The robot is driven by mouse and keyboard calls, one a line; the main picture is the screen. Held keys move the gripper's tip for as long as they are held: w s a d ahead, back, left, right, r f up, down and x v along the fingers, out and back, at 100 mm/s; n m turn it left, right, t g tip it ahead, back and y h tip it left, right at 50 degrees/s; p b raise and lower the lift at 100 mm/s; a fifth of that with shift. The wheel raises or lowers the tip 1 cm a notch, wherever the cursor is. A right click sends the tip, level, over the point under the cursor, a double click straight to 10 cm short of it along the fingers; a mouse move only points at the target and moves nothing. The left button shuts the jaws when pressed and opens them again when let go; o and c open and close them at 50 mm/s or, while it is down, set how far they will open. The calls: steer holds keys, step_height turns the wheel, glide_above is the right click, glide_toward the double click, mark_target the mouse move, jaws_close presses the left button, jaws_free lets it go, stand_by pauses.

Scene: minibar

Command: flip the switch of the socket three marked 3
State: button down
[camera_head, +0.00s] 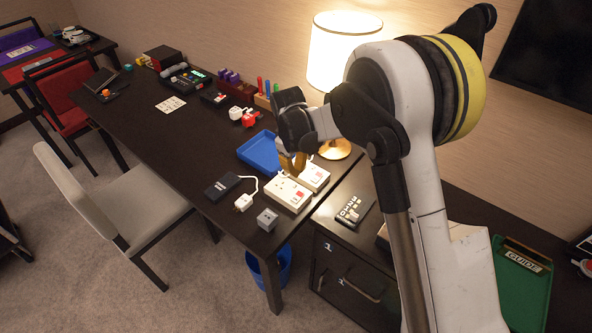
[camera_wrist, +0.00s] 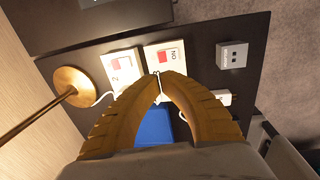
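Two white sockets with red switches sit side by side near the right end of the dark desk. In the head view the nearer socket (camera_head: 288,194) is in front and the other socket (camera_head: 315,177) is behind it to the right. In the wrist view they are the left socket (camera_wrist: 124,78) and the right socket (camera_wrist: 168,56). Their markings are too small to read surely as a 3. My gripper (camera_wrist: 158,76) has its brown fingertips together with nothing between them. The tips overlap the right socket's lower edge in the picture; I cannot tell whether they touch.
A lamp (camera_head: 336,147) stands behind the sockets. A blue tray (camera_head: 262,152) lies to their left. A white plug (camera_head: 243,202), a black box (camera_head: 222,187) and a grey cube (camera_head: 267,219) are nearby. A remote (camera_head: 355,210) lies on the cabinet to the right.

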mark_target(299, 191)
steer(key=f+b, duration=0.1)
steer(key=f, duration=0.2)
steer(key=f+b, duration=0.1)
steer(key=f, duration=0.2)
steer(key=w+f+b, duration=0.1)
steer(key=f, duration=0.3)
steer(key=shift+d, duration=0.35)
steer(key=shift+d+f+b, duration=0.1)
steer(key=shift+f+b, duration=0.45)
steer(key=shift+b, duration=0.05)
steer(key=shift+r, duration=0.25)
steer(key=shift+w+r+p, duration=0.1)
steer(key=shift+r+p, duration=0.4)
steer(key=shift+r, duration=0.15)
steer(key=shift+r, duration=0.1)
step_height(299, 191, up, 14)
steer(key=w+d+p, duration=0.1)
steer(key=p, duration=0.4)
steer(key=shift+w, duration=0.15)
